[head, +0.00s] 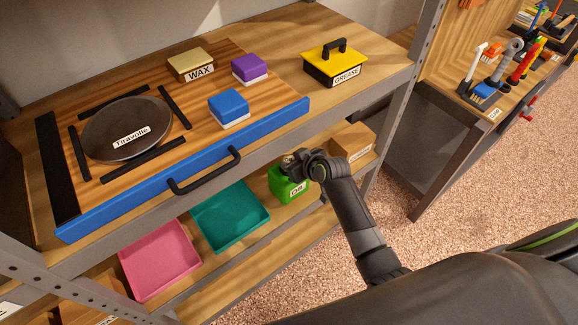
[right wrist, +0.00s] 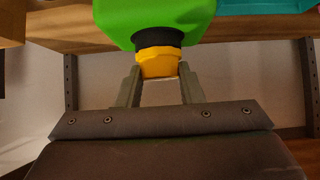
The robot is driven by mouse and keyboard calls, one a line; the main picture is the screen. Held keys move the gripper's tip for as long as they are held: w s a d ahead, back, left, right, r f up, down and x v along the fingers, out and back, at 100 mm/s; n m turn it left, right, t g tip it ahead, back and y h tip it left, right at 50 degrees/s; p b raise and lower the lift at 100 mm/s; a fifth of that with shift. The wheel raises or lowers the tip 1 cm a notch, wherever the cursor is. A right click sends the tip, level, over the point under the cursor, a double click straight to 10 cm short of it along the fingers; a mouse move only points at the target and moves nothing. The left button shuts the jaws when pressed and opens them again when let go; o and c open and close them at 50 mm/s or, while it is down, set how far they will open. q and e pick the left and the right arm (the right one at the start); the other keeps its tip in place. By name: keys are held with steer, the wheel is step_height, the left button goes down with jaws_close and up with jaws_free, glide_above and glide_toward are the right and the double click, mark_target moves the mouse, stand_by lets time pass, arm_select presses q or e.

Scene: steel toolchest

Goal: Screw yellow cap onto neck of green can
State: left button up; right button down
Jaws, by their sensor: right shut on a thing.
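The green can (head: 282,186), labelled OIL, stands on the shelf below the blue-fronted drawer. In the right wrist view the green can (right wrist: 155,12) fills the top, with its black neck (right wrist: 158,39) pointing towards my gripper. The yellow cap (right wrist: 159,62) sits against the end of the neck, with no clear gap between them. My right gripper (head: 290,162) is at the top of the can, and its fingers (right wrist: 159,80) are closed around the cap's sides. In the head view the cap is hidden by the gripper. My left gripper is not in view.
A teal tray (head: 232,244) and a pink tray (head: 160,291) are left of the can; a cardboard box (head: 352,141) is right of it. The drawer handle (head: 204,174) juts out above. A steel post (head: 399,115) stands to the right.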

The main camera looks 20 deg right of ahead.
steer(key=shift+s+f, duration=0.25)
steer(key=shift+f, duration=0.1)
